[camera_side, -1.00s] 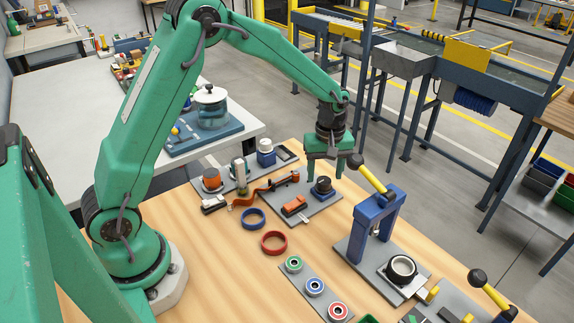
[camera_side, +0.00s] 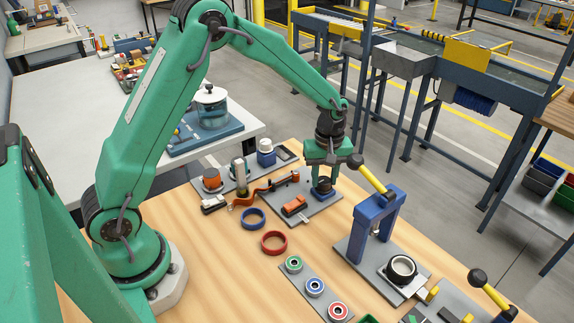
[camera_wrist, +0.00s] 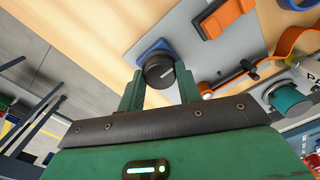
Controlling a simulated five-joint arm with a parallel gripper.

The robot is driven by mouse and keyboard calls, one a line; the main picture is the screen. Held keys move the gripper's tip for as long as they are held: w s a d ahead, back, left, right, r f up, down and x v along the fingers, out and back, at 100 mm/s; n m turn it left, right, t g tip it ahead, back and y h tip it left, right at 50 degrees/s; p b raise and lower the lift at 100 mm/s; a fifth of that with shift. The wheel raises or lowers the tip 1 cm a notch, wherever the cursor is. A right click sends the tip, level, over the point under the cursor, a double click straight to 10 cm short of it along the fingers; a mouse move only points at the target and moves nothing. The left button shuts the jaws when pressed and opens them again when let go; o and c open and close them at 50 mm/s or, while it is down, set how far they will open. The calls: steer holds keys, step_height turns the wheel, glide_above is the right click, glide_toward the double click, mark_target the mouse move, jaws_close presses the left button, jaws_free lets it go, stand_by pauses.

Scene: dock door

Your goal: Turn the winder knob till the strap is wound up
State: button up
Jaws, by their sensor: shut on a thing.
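The black winder knob (camera_side: 323,186) stands on a grey plate (camera_side: 322,205), on a blue base. In the wrist view the knob (camera_wrist: 160,70) has a pale line on its top and sits between my two green fingers. My gripper (camera_side: 323,178) points down and is shut on the knob. The orange strap (camera_side: 262,190) runs across the bench to the left of the knob, with a curved, loose left end. Part of the strap (camera_wrist: 288,42) also shows at the right of the wrist view.
An orange block (camera_side: 294,205) lies on the same plate. A blue ring (camera_side: 254,218) and a red ring (camera_side: 274,243) lie in front. A blue press (camera_side: 372,228) with a yellow lever stands close on the right. Bare wood lies around the rings.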

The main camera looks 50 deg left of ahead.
steer(key=shift+m, duration=0.4)
steer(key=m, duration=1.1)
steer(key=shift+d+m, duration=0.1)
steer(key=shift+m, duration=0.2)
steer(key=m, duration=0.6)
steer(key=shift+m, duration=0.3)
steer(key=m, duration=0.5)
steer(key=shift+d, duration=0.1)
steer(key=shift+m, duration=0.3)
steer(key=o, duration=1)
